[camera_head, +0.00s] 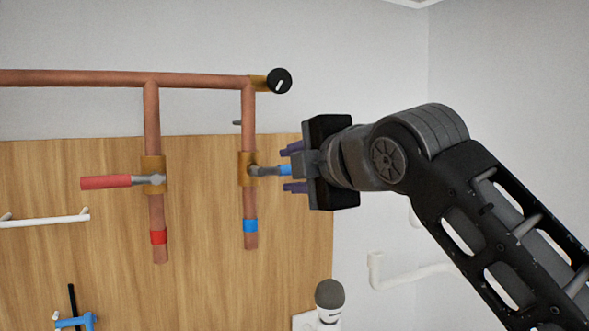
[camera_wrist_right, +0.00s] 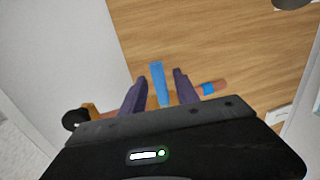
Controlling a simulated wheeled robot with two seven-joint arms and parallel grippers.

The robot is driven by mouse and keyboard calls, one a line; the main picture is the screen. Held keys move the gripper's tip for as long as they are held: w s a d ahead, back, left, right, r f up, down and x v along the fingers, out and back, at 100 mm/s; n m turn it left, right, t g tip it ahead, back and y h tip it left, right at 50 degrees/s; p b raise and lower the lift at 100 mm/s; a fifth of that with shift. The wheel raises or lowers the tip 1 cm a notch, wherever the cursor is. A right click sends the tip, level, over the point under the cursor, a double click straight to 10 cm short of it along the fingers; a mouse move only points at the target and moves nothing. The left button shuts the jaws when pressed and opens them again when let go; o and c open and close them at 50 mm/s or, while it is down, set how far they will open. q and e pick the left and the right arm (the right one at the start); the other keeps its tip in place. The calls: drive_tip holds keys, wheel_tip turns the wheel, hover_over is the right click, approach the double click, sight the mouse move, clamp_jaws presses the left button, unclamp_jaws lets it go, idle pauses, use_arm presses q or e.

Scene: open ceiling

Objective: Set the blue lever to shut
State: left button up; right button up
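The blue lever (camera_head: 285,170) sticks out to the right from a brass valve (camera_head: 247,169) on the right copper pipe (camera_head: 249,115), at a right angle to that pipe. My right gripper (camera_head: 292,170) is at the lever's outer end, with one purple finger above it and one below. In the right wrist view the blue lever (camera_wrist_right: 159,83) lies between the two fingers of my right gripper (camera_wrist_right: 158,84), with gaps on both sides, so the gripper is open. A red lever (camera_head: 106,182) points left from the left pipe's valve. My left gripper is not in view.
A black round knob (camera_head: 279,81) sits at the top pipe's right end. A wooden panel (camera_head: 200,270) backs the pipes. A white rail (camera_head: 45,219) is at left. A white fitting with a dark top (camera_head: 329,296) stands below. A white pipe (camera_head: 410,275) is on the right wall.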

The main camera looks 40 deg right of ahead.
drive_tip(key=shift+s, duration=0.1)
drive_tip(key=b+v, duration=0.1)
drive_tip(key=v, duration=0.6)
drive_tip(key=shift+s+a, duration=0.15)
drive_tip(key=shift+s, duration=0.15)
idle(0.3)
